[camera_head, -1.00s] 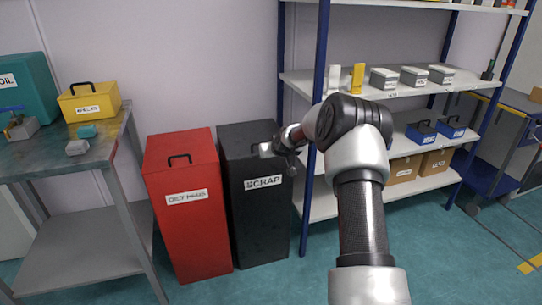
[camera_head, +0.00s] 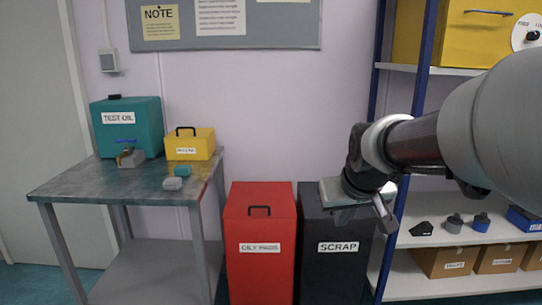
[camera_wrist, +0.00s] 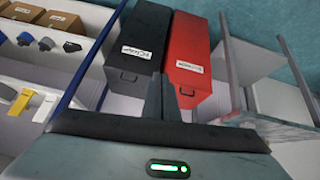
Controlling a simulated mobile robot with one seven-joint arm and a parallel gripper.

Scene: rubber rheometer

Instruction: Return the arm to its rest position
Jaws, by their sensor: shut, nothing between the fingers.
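My arm reaches in from the right edge of the head view, raised and bent, with its hand in front of the black SCRAP bin (camera_head: 336,262). In the wrist view my gripper (camera_wrist: 161,82) is shut, with nothing between its fingers. The fingers overlap the lower edges of the black bin (camera_wrist: 140,45) and the red bin (camera_wrist: 190,50) in that view. The hand hides part of the black bin's top in the head view.
A red OILY RAGS bin (camera_head: 260,270) stands left of the black one. A metal table (camera_head: 85,185) at left holds a teal TEST OIL box (camera_head: 127,135) and a yellow box (camera_head: 190,146). A blue-posted shelf (camera_head: 425,60) stands close on the right, behind my arm.

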